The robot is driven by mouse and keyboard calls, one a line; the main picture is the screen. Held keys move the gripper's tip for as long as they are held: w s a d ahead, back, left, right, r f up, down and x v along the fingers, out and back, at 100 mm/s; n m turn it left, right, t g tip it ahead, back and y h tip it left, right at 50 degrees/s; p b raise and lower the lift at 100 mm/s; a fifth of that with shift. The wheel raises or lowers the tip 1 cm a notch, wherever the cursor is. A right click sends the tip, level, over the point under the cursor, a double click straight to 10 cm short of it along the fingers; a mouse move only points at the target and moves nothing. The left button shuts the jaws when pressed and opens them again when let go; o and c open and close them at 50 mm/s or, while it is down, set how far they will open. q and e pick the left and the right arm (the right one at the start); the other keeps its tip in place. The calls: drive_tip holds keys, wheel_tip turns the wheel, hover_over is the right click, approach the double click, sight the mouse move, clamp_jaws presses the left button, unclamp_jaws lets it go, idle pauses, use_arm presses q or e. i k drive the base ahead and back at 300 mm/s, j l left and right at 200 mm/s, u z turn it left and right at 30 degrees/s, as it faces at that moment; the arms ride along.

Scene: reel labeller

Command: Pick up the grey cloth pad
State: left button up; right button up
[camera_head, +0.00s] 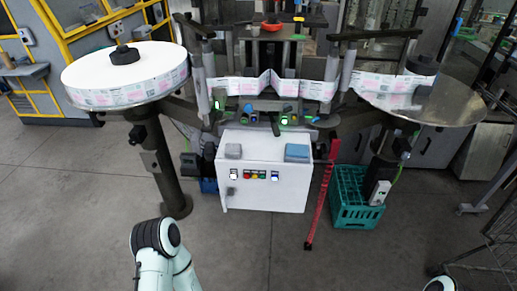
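A small grey pad (233,151), which looks like the cloth pad, lies on the left part of the white cabinet's top (265,147). A blue pad or block (297,152) lies on the right part of the same top. Part of my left arm shows at the bottom left, below and in front of the cabinet, but its gripper is out of frame. Only a small piece of my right arm shows at the bottom right edge. Neither gripper is in view, and nothing touches the grey pad.
A large label reel (125,75) stands on a post at left. A round metal plate (440,105) is at right. A label web (255,85) crosses behind the cabinet. A red bar (321,195) and a teal crate (352,205) stand right of it. The front floor is clear.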

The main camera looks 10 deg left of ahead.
sight(232, 150)
drive_tip(key=j+z, duration=0.35)
drive_tip(key=j, duration=0.15)
drive_tip(key=j+z, duration=0.35)
drive_tip(key=j, duration=0.15)
drive_tip(key=j+z, duration=0.1)
drive_tip(key=j, duration=0.45)
drive_tip(key=k+j+z, duration=0.1)
drive_tip(key=j, duration=0.45)
